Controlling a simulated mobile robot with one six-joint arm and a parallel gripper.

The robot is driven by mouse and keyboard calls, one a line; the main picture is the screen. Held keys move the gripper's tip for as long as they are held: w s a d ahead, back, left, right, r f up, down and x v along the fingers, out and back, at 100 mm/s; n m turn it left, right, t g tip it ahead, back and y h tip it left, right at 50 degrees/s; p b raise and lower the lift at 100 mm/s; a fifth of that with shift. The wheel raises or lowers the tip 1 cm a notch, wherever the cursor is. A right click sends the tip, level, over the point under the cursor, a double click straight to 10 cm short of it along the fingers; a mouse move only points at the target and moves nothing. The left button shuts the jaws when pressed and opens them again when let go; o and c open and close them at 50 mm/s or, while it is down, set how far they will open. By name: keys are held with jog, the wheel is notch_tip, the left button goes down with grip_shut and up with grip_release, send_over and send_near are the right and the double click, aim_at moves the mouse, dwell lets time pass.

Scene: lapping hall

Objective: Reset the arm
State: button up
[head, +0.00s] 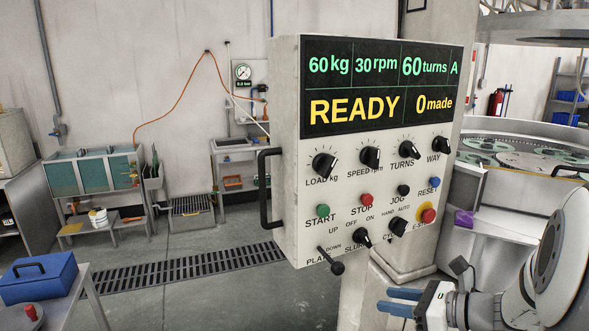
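My gripper (385,299) is at the lower middle right, below and in front of the control box (284,150). Its two blue fingers point left, with a gap between them, and nothing shows between them. The fingers look apart from the box and its lever. My white arm comes in from the lower right, partly cut off by the picture edge.
The box stands on a pale column (400,255), with knobs, buttons, a side handle (265,190) and a lever (336,267). Its display reads READY. A lapping machine (540,180) stands right. A blue toolbox (40,280) lies lower left. The floor between is open, with a drain grate (180,265).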

jog(key=s+a+f+n+g+h, duration=0.2)
jog(key=s+a+n+g+h, duration=0.4)
jog(key=s+a+n, duration=0.6)
jog(key=s+d+r+n+h, duration=0.1)
jog(key=d+n+h, duration=0.1)
jog(key=n, duration=0.5)
jog(key=s+d+r+n+t+h, duration=0.1)
jog(key=s+d+n+h, duration=0.1)
jog(key=n, duration=0.5)
jog(key=d+h, duration=0.1)
jog(key=d, duration=0.1)
jog(key=shift+d+r, duration=0.25)
jog(key=shift+d, duration=0.1)
